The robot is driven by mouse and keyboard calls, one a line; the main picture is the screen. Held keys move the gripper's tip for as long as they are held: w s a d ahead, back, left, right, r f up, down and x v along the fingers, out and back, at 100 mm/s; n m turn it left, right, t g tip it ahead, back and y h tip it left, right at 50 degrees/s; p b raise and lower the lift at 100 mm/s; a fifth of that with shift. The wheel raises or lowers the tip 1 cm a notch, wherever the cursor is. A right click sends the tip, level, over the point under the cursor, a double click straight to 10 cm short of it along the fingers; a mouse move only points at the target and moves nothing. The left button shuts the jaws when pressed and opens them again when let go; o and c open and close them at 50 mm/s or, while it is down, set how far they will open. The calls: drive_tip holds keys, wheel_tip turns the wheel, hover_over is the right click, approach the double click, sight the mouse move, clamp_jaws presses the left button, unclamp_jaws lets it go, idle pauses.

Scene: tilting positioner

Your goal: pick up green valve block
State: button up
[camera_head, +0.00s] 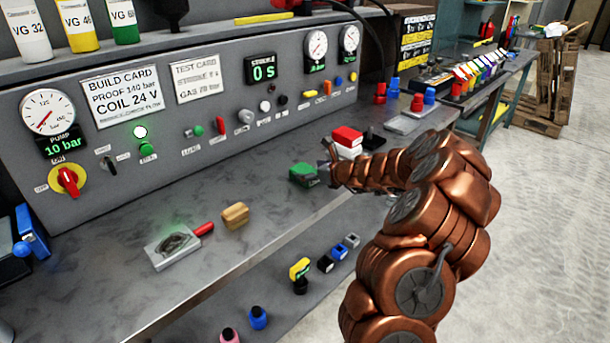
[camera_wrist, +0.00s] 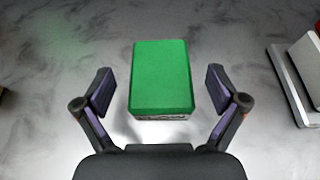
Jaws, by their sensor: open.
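The green valve block (camera_head: 303,174) sits on the grey bench top, right of centre in the head view. In the wrist view the green valve block (camera_wrist: 161,78) lies in the middle, between the two fingers and a little beyond their base. My gripper (camera_wrist: 161,92) is open, with one finger to the left and one to the right of the block. A gap shows between each finger and the block. In the head view my gripper (camera_head: 328,165) is at the block's right side, partly hidden by my arm.
A red and white block (camera_head: 347,139) stands behind my gripper; a pale block edge (camera_wrist: 292,85) shows at the right of the wrist view. A wooden block (camera_head: 235,216) and a metal plate with a red handle (camera_head: 173,247) lie to the left. The control panel (camera_head: 210,100) rises behind.

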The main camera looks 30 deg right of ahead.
clamp_jaws()
idle(0.8)
drive_tip(key=shift+r, duration=0.1)
